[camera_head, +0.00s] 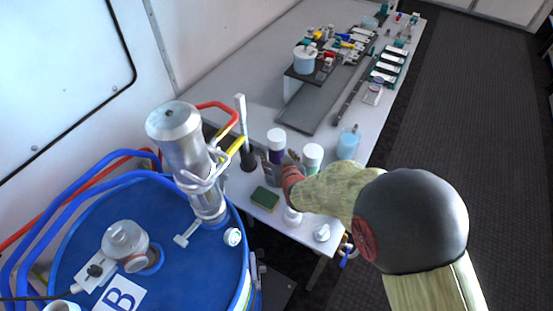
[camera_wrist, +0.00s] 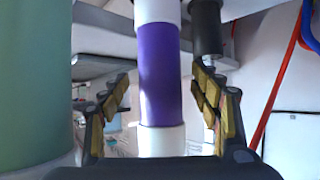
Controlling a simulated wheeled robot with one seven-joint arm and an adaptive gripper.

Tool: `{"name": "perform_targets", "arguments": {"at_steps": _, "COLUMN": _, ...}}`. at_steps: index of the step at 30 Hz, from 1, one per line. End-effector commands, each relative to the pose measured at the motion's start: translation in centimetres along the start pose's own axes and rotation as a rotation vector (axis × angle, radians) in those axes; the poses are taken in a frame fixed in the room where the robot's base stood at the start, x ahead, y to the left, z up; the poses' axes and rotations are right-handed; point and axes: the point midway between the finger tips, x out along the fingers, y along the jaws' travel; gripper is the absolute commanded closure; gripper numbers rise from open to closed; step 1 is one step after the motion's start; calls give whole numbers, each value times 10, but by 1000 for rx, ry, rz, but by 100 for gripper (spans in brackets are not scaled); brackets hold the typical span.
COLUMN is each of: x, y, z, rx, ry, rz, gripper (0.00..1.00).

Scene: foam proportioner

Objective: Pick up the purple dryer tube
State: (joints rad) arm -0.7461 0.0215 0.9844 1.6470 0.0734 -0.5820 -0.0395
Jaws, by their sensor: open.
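The purple dryer tube (camera_wrist: 159,75) stands upright in the wrist view, purple in the middle with white ends. My gripper (camera_wrist: 162,88) is open, with one finger on each side of the tube and gaps visible on both sides. In the head view the tube (camera_head: 276,145) stands on the table near its front end, its white cap and purple body showing. My gripper (camera_head: 290,170) is right beside it, and my arm covers part of the area. The tube's lower part is partly hidden there.
A green cylinder (camera_wrist: 35,80) stands close on the left in the wrist view, and a dark cylinder (camera_wrist: 206,28) is behind on the right. A green sponge-like block (camera_head: 265,198) lies on the table. A blue drum (camera_head: 190,255) with a metal pump stands at left.

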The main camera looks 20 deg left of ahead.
Motion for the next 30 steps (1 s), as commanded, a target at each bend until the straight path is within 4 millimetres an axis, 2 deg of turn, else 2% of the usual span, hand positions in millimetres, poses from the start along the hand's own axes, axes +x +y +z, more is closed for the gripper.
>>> {"name": "perform_targets", "arguments": {"at_steps": 3, "x": 6, "y": 0, "z": 0, "rx": 0, "ry": 1, "rz": 0, "gripper": 37}}
{"name": "perform_targets", "arguments": {"at_steps": 10, "x": 6, "y": 0, "z": -1, "rx": 0, "ry": 1, "rz": 0, "gripper": 38}}
{"name": "perform_targets", "arguments": {"at_steps": 30, "x": 5, "y": 0, "z": 0, "rx": 0, "ry": 1, "rz": 0, "gripper": 76}}
